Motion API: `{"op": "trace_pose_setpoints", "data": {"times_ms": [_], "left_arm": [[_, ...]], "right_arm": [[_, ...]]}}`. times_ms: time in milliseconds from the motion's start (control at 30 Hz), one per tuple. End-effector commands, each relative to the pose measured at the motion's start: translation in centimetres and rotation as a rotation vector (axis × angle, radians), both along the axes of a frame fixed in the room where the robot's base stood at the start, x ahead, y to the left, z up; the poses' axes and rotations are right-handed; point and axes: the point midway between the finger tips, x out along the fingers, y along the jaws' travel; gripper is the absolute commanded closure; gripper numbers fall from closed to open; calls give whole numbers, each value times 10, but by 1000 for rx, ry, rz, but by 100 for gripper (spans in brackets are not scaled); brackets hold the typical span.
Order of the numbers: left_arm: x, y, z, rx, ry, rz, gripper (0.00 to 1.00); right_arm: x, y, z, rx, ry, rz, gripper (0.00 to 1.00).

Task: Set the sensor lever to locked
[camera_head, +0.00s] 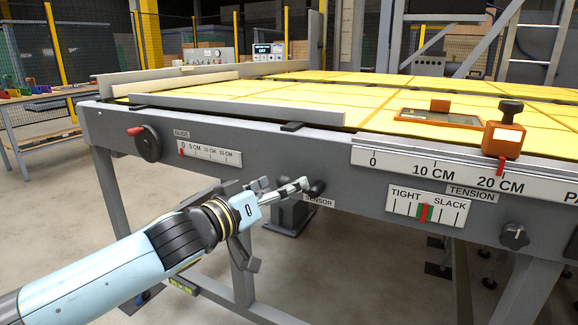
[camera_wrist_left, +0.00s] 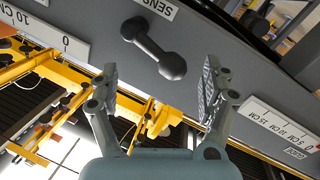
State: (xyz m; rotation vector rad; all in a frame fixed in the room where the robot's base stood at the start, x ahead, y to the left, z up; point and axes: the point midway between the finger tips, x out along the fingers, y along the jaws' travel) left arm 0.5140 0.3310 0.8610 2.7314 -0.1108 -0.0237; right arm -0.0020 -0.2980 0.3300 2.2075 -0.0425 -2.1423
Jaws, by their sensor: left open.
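The sensor lever (camera_head: 316,188) is a short dark handle on the grey front beam of the table, above the SENSOR label. In the left wrist view the sensor lever (camera_wrist_left: 152,46) runs slantwise from a round base to a rounded knob. My left gripper (camera_head: 297,187) is open and empty, with its fingertips close to the lever in the head view. In the left wrist view the knob lies ahead of and between the open fingers of my left gripper (camera_wrist_left: 160,85). I cannot tell whether they touch. My right gripper is not in view.
A black handwheel (camera_head: 148,144) with a red grip sits left on the beam, beside the guide scale (camera_head: 210,153). A tension scale (camera_head: 428,207) and a dark knob (camera_head: 514,236) are to the right. An orange block (camera_head: 503,138) stands on the table's front edge.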

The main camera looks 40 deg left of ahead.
Motion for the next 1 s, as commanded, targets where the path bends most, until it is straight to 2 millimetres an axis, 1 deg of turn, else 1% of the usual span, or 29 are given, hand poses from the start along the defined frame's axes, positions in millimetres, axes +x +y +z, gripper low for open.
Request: {"op": "trace_pose_setpoints", "data": {"times_ms": [33,100,300,500,800,867,1000], "left_arm": [[5,-1,9,-9,-6,4,19],[11,-1,-1,-3,-8,7,19],[23,-1,-4,-1,-5,9,19],[29,-3,-2,0,-2,2,19],[30,-3,0,2,-1,0,19],[30,-3,0,2,-1,0,26],[30,-3,0,2,-1,0,44]], "right_arm": [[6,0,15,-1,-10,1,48],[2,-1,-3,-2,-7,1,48],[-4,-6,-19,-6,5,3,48],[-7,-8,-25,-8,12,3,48],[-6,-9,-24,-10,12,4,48],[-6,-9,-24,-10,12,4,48],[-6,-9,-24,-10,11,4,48]]}}
